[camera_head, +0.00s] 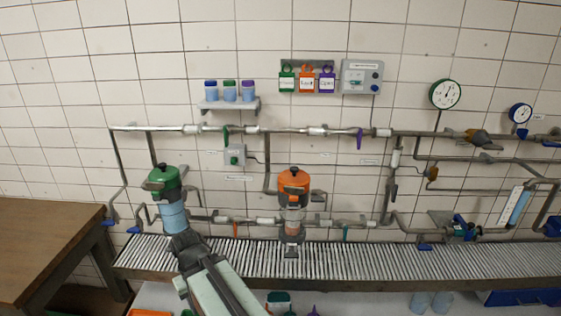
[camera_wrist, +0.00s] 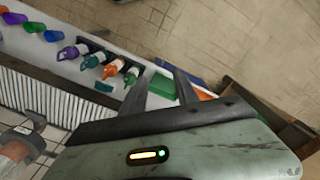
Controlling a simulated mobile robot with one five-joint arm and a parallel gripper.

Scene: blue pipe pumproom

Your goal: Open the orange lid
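The orange lid (camera_head: 293,183) with a dark knob sits on top of an upright clear housing (camera_head: 292,222) in the middle of the head view. The lid looks seated on the housing. My gripper (camera_head: 184,240) is left of and lower than the orange lid, apart from it, in front of the base of the green-lidded housing. In the wrist view my gripper (camera_wrist: 160,84) has its two dark fingers spread with nothing held between them.
A green-lidded housing (camera_head: 163,184) with a blue cylinder stands left of the orange one. Pipes with valves run along the tiled wall. A slatted roller shelf (camera_head: 340,258) lies below. A wooden table (camera_head: 45,245) is at left. Coloured bottles (camera_wrist: 115,68) show in the wrist view.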

